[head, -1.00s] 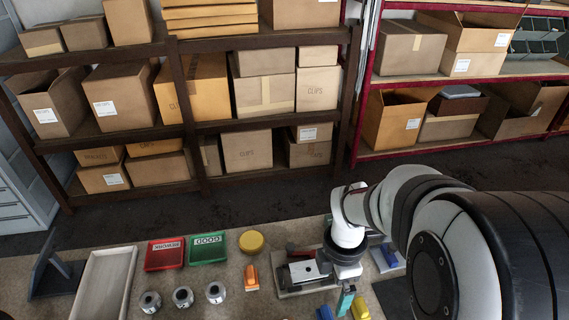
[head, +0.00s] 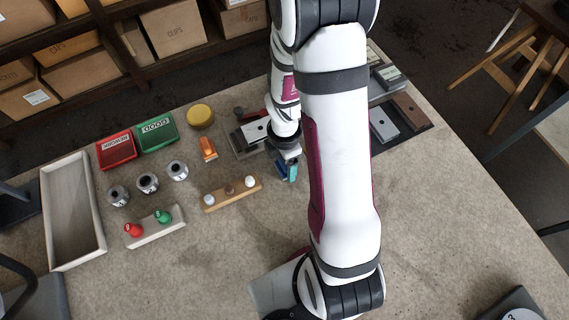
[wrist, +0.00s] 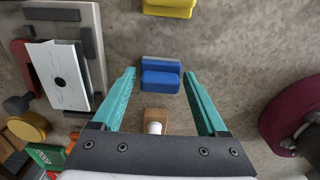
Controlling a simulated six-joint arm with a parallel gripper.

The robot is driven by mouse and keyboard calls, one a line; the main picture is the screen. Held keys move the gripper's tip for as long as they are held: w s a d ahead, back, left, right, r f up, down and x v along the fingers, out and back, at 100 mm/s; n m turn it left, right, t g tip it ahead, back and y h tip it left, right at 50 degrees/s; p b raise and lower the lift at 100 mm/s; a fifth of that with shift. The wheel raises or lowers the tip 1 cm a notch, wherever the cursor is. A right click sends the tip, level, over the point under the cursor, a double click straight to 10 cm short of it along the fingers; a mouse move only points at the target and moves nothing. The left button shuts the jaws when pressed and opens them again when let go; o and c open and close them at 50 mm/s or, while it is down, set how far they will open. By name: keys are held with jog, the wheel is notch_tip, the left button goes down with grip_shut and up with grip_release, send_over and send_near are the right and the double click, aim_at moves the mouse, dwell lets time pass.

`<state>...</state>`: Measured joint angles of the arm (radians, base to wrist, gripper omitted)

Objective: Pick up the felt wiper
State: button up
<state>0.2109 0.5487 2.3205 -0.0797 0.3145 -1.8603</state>
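A blue block with a grey strip along one long side, which looks like the felt wiper (wrist: 161,80), lies on the bench in the wrist view. My gripper (wrist: 160,73) is open, with one teal finger on each side of the block in the picture. I see gaps between the block and both fingers. Whether the fingertips are above the block or level with it is unclear. In the head view my gripper (head: 288,172) points down at the bench, and my arm hides part of the area around it.
A wooden strip with white knobs (head: 232,194) lies left of my gripper. A grey fixture plate (wrist: 98,30) is beside it. A yellow block (wrist: 169,8) lies beyond the blue one. Red (head: 117,152) and green (head: 158,135) trays stand farther left. The front bench is mostly clear.

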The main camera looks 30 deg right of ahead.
jog(key=c, duration=1.1)
jog(key=shift+o, duration=0.2)
notch_tip(320, 180, up, 4)
jog(key=shift+r, duration=0.2)
jog(key=s+d+r, duration=0.6)
jog(key=s+d, duration=0.2)
jog(key=shift+d+r, duration=0.3)
